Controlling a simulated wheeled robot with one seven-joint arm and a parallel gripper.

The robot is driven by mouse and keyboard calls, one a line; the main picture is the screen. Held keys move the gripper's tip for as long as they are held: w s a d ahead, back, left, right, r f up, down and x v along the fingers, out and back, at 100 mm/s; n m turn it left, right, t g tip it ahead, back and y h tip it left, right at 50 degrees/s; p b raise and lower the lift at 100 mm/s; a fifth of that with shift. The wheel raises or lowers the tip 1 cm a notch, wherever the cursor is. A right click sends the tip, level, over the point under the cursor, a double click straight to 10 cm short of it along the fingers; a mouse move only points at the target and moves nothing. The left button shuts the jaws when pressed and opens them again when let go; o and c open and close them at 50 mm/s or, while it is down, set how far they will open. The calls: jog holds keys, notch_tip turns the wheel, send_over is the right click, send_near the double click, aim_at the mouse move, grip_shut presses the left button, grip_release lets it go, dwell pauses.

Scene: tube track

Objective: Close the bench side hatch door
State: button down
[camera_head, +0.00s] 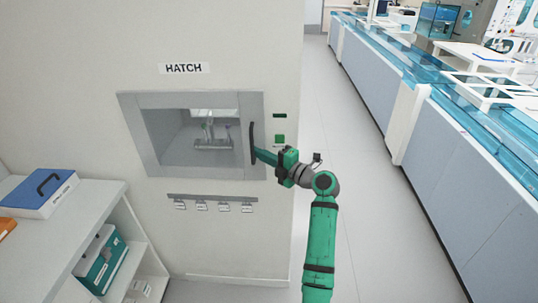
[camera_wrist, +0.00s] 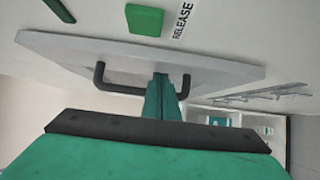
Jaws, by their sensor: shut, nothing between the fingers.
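The hatch door (camera_head: 158,144) is a grey-framed panel with a window, set in the pale wall under a HATCH sign. Through the window a small metal fixture (camera_head: 211,142) shows. The door lies in or close to its frame; I cannot tell whether it is fully flush. Its black upright handle (camera_head: 252,144) is at the right edge; in the wrist view the handle (camera_wrist: 100,77) stands out from the grey door panel (camera_wrist: 60,46). My gripper (camera_head: 259,154) is shut and empty at the handle. In the wrist view its fingertips (camera_wrist: 160,78) overlap the handle bar; contact is unclear.
A green button (camera_head: 279,139) sits right of the door, beside a RELEASE label in the wrist view. A hook rail (camera_head: 212,199) runs below. Shelves with a blue case (camera_head: 40,192) stand at left. A long bench (camera_head: 455,165) lines the right, with clear floor (camera_head: 375,215) between.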

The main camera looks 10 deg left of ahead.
jog(key=v, duration=1.1)
jog(key=s+a+f+m+t+h, duration=0.1)
jog(key=s+f+m+t+h, duration=0.3)
jog(key=f, duration=0.6)
jog(key=s+a+f+m+g+h, duration=0.1)
jog(key=a+f+m, duration=0.1)
jog(key=f+m, duration=0.6)
jog(key=s+f+m+h, duration=0.6)
jog(key=s+f+m, duration=0.1)
jog(key=s+f, duration=0.7)
jog(key=s+d+f+m+h, duration=0.1)
jog(key=s+m, duration=0.1)
jog(key=s, duration=0.4)
jog(key=s+d+m+t+h, duration=0.1)
jog(key=s+m+h, duration=0.15)
jog(key=s, duration=0.45)
jog(key=s+d+f+m, duration=0.1)
jog(key=s+m, duration=0.2)
jog(key=s, duration=0.3)
jog(key=s+r+m+t, duration=0.1)
jog(key=s+r+m, duration=0.2)
jog(key=s+r, duration=0.9)
jog(key=shift+s+d+r+t, duration=0.2)
jog(key=shift+s+r+t, duration=0.1)
jog(key=shift+s, duration=1.55)
jog(key=shift+h, duration=0.25)
